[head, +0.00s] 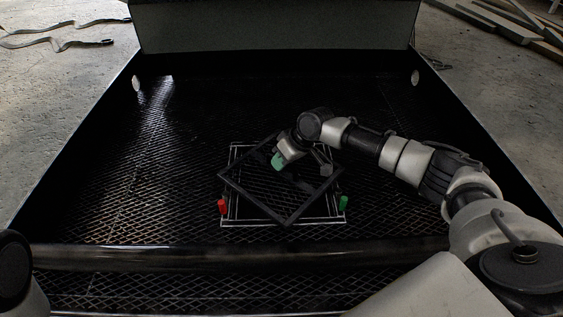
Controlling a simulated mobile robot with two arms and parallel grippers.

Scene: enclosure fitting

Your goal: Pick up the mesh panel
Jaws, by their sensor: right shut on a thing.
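The mesh panel (252,199) is a dark square frame near the middle of the head view. It is turned at an angle to the white rectangular outline (232,222) beneath it, with one corner towards me. My right gripper (283,166) reaches in from the right over the far part of the panel and is shut on it. The fingertips are dark and partly hidden by the wrist, so the exact grip point is hard to see. I cannot tell whether the panel touches the floor below. My left gripper is out of view.
A red peg (222,207) and a green peg (343,203) stand at the outline's near left and right. Black side walls and a grey back panel (275,27) enclose the mesh floor (140,200). A dark bar (200,257) crosses the front. Floor left of the panel is clear.

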